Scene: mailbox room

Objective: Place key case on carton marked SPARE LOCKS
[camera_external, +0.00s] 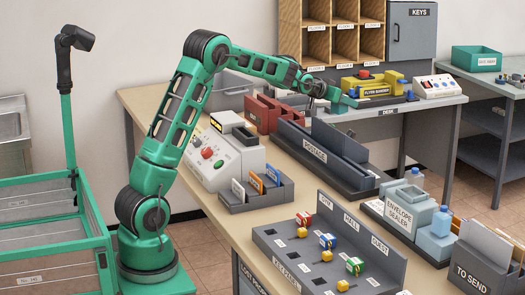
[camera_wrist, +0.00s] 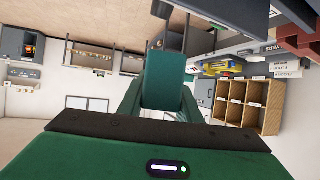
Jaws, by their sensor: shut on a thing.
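My gripper (camera_external: 337,98) is at the end of the outstretched arm, over the desk's back part, just left of and below the yellow FLYER BUNDLER. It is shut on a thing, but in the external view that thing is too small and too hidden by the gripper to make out. In the wrist view green gripper parts (camera_wrist: 163,82) fill the middle, and a grey shape shows past their tips. I cannot tell for certain whether this is the key case. I cannot pick out a carton marked SPARE LOCKS in either view.
The FLYER BUNDLER (camera_external: 372,84) and a white button box (camera_external: 436,87) stand close by. The dark POSTAGE tray (camera_external: 325,158) and a red divided rack (camera_external: 268,115) lie below the arm. Wooden pigeonholes (camera_external: 331,30) and a grey KEYS cabinet (camera_external: 412,32) are behind.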

